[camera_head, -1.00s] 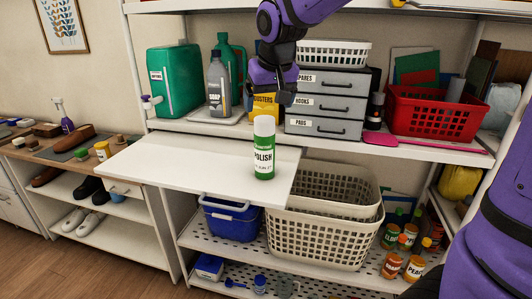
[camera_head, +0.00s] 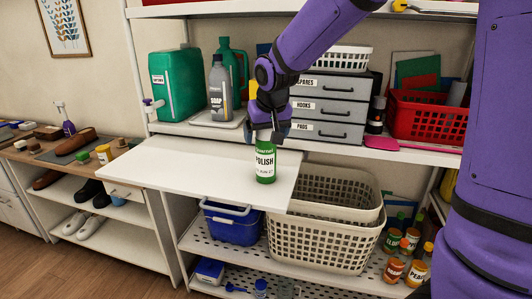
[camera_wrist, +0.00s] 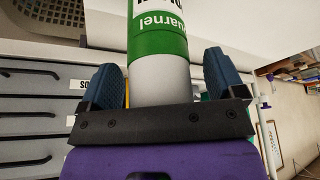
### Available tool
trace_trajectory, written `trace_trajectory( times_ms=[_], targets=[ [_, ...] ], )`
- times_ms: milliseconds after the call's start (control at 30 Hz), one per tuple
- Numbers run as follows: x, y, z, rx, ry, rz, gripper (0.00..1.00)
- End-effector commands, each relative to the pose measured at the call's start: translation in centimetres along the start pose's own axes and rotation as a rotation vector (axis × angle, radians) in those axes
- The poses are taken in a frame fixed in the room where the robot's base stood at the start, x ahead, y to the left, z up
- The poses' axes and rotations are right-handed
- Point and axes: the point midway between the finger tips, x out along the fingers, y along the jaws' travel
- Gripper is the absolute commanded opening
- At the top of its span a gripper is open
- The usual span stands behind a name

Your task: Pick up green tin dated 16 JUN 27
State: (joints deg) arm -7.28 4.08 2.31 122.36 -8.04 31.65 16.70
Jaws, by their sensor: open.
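The green tin (camera_head: 265,162) stands upright near the right end of the white pull-out board. It has a white label reading "POLISH" with a line of small date print that I cannot read fully. My gripper (camera_head: 269,133) is above it, pointing down, with the fingers around its pale top. In the wrist view, the tin (camera_wrist: 158,42) shows its green band and pale grey cap between the two blue fingertips of my gripper (camera_wrist: 165,85). The fingers are open, with a gap visible on each side of the cap.
The white board (camera_head: 170,168) is otherwise clear. A grey drawer unit (camera_head: 328,105), a grey soap bottle (camera_head: 219,90) and a red basket (camera_head: 425,120) stand on the shelf behind. Beige baskets (camera_head: 320,240) and a blue bin (camera_head: 232,222) sit below.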

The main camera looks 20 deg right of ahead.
Motion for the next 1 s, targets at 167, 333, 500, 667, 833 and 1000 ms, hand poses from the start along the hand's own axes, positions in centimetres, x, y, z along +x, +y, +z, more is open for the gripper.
trace_trajectory(
  times_ms=[167,333,500,667,833,1000],
  targets=[
    [0.0,0.0,0.0,0.0,0.0,0.0,0.72],
    [0.0,0.0,0.0,-0.001,0.0,0.0,0.33],
    [-0.1,0.0,0.0,-0.001,0.001,0.0,0.09],
    [-0.1,0.0,0.0,-0.001,0.001,0.0,0.09],
    [-0.6,0.0,-0.3,0.0,0.002,0.0,0.09],
    [-2.2,0.0,-0.9,-0.001,0.004,0.0,0.09]
  ],
)
